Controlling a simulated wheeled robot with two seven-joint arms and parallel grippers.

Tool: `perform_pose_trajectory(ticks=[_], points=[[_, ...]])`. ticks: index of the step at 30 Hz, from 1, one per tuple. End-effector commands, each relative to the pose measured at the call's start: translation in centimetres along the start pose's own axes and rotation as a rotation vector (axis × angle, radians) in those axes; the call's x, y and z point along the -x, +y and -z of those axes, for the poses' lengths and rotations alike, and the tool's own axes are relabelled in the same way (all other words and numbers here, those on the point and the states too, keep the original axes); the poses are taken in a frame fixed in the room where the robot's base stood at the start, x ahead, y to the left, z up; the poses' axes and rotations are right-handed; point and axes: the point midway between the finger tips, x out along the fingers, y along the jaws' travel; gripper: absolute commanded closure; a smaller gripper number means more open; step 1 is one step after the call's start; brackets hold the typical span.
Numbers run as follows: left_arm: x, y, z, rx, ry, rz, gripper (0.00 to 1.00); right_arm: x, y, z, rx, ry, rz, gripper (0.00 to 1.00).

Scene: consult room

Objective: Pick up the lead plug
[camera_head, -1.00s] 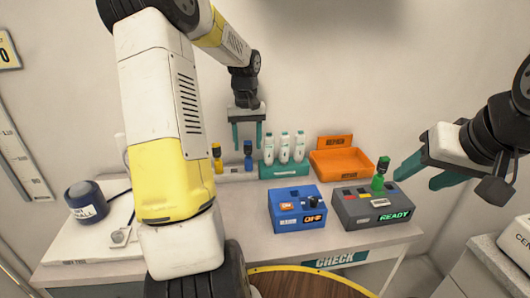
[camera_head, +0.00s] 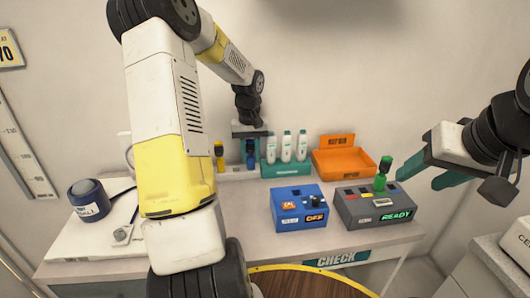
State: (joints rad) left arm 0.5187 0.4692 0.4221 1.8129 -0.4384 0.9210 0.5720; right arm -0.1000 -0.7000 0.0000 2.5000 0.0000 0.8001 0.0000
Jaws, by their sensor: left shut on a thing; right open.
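Three coloured plugs show: a yellow plug (camera_head: 219,155) and a blue plug (camera_head: 250,150) in a row at the back of the table, and a green plug (camera_head: 383,172) upright on the grey box (camera_head: 372,207) that reads READY. I cannot tell by a label which is the lead plug. My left gripper (camera_head: 250,160) points down and is shut on the blue plug, its fingers on either side. My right gripper (camera_head: 423,171) is open and empty, just right of the green plug and apart from it.
A blue box (camera_head: 297,207) reading OFF stands left of the grey box. Behind are a teal rack (camera_head: 286,169) of white bottles and an orange tray (camera_head: 343,163). A dark blue round container (camera_head: 87,201) stands at the left. The table's front middle is clear.

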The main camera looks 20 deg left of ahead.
Motion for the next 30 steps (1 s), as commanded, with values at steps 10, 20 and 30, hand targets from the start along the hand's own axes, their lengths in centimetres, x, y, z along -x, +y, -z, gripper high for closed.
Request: perform_pose_trajectory(ticks=[10, 20, 30], points=[[1.2, 0.0, 0.1, 0.001, 0.005, -0.001, 1.00, 0.0, 0.0, 0.0, 0.000, 0.000, 0.000, 0.48], [7.6, 0.0, 0.1, 0.000, 0.005, 0.000, 1.00, 0.0, 0.0, 0.0, 0.000, 0.000, 0.000, 0.48], [11.2, 0.0, 0.0, 0.000, 0.002, 0.000, 1.00, 0.0, 0.0, 0.0, 0.000, 0.000, 0.000, 0.48]])
